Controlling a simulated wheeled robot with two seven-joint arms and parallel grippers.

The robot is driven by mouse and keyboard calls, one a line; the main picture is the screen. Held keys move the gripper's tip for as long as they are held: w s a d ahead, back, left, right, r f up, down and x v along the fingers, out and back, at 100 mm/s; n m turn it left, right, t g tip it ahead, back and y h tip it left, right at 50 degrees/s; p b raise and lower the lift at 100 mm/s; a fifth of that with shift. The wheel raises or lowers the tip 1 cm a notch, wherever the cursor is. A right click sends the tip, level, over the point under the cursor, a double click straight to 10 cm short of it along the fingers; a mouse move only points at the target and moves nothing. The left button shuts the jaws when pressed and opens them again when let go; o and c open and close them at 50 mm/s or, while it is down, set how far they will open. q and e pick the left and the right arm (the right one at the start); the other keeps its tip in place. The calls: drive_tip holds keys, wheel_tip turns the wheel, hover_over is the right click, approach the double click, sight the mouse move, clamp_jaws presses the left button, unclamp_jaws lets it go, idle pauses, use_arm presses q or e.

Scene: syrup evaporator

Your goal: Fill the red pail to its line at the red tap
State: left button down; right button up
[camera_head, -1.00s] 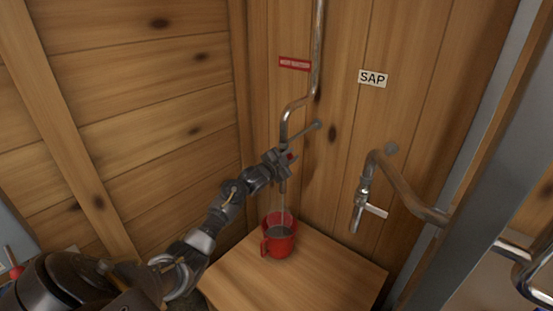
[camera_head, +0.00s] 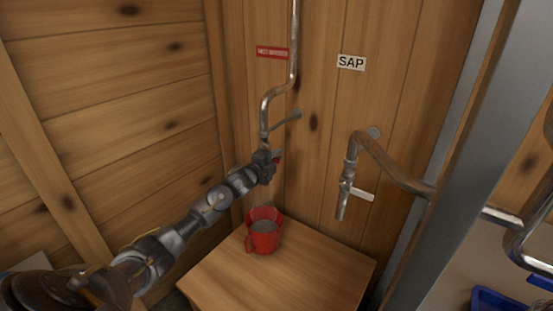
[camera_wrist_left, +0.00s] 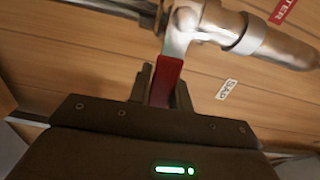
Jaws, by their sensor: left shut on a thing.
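The red pail (camera_head: 264,243) stands upright on the wooden stand, below the red tap. Greyish liquid shows inside it; I cannot make out the fill line or the level against it. The red tap's handle (camera_head: 277,157) shows beside my left gripper (camera_head: 268,166), which hides much of the tap's lower end. In the left wrist view, my left gripper (camera_wrist_left: 162,88) is shut on the red handle (camera_wrist_left: 166,78), under the metal tap body (camera_wrist_left: 205,25). No stream shows between tap and pail now. My right gripper is not in view.
The wooden stand (camera_head: 300,275) has free room right of the pail. A second tap (camera_head: 346,190) with a pale handle hangs under the SAP sign (camera_head: 351,62). A red sign (camera_head: 272,53) is on the wall. A grey post (camera_head: 450,170) stands at the right.

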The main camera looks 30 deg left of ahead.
use_arm(q)
drive_tip(key=shift+f, duration=0.2)
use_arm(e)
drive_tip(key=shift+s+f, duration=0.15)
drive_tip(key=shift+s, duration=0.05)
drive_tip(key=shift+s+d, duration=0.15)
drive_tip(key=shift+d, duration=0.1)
use_arm(q)
drive_tip(key=c, duration=1.3)
unclamp_jaws()
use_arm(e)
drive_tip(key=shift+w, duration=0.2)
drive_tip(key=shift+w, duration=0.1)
use_arm(q)
drive_tip(key=shift+s, duration=0.3)
drive_tip(key=s, duration=0.7)
drive_tip(key=s+b, duration=0.1)
drive_tip(key=s, duration=0.2)
drive_tip(key=shift+s+a, duration=0.15)
drive_tip(key=shift+a, duration=0.2)
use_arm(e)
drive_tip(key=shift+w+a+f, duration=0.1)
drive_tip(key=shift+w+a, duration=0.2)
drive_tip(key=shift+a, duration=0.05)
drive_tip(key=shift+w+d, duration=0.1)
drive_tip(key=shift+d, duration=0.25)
